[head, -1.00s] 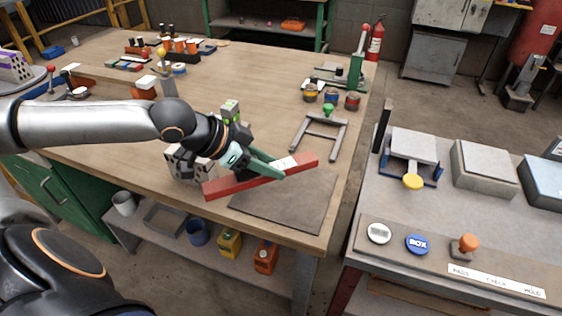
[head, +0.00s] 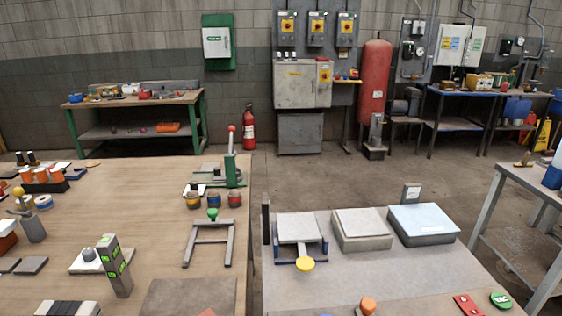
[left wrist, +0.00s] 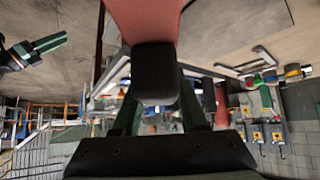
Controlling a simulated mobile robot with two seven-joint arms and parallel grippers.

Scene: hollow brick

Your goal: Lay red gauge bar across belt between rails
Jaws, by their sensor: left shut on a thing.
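The red gauge bar (left wrist: 145,15) fills the top middle of the left wrist view, with a dark block (left wrist: 155,72) at its near side. My left gripper (left wrist: 160,105) is shut on the bar, its green fingers on either side of the dark block. In the head view my left gripper is out of frame; only a small red tip shows at the bottom edge. What looks like my right gripper (left wrist: 42,46) shows at the left of the wrist view; its opening is unclear.
The wooden table (head: 130,205) at left holds a grey frame (head: 210,243), a grey block with green marks (head: 114,265) and a dark plate (head: 190,298). Floor is open behind.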

